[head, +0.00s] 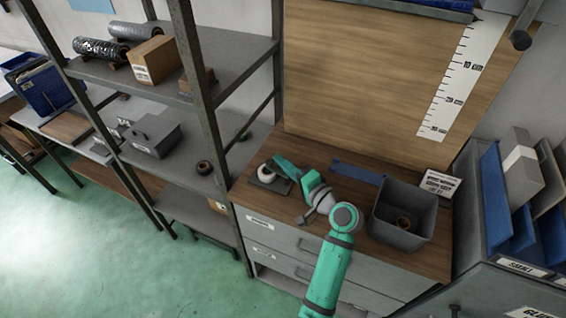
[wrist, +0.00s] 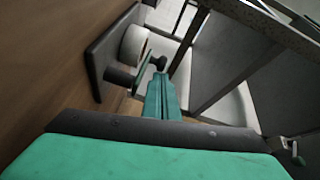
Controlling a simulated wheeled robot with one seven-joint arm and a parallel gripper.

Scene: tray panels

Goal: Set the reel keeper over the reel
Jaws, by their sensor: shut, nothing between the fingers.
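The reel (head: 266,174), a white roll with a dark centre, sits on a dark panel (head: 283,187) at the left end of the wooden worktop. In the wrist view the reel (wrist: 134,45) stands out from the panel (wrist: 99,65). A short dark post (wrist: 120,77) is on the panel beside it. A thin dark piece (wrist: 143,74) lies between post and fingertips; I cannot tell whether it is the reel keeper or whether it touches my fingers. My teal gripper (head: 277,162) is shut and empty, close beside the reel; its fingers also show in the wrist view (wrist: 159,72).
A grey bin (head: 403,215) with a roll inside stands right on the worktop, near a blue strip (head: 357,173) and a white label block (head: 437,184). A metal shelf rack (head: 205,100) rises close on the left. A wooden board (head: 370,80) backs the worktop.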

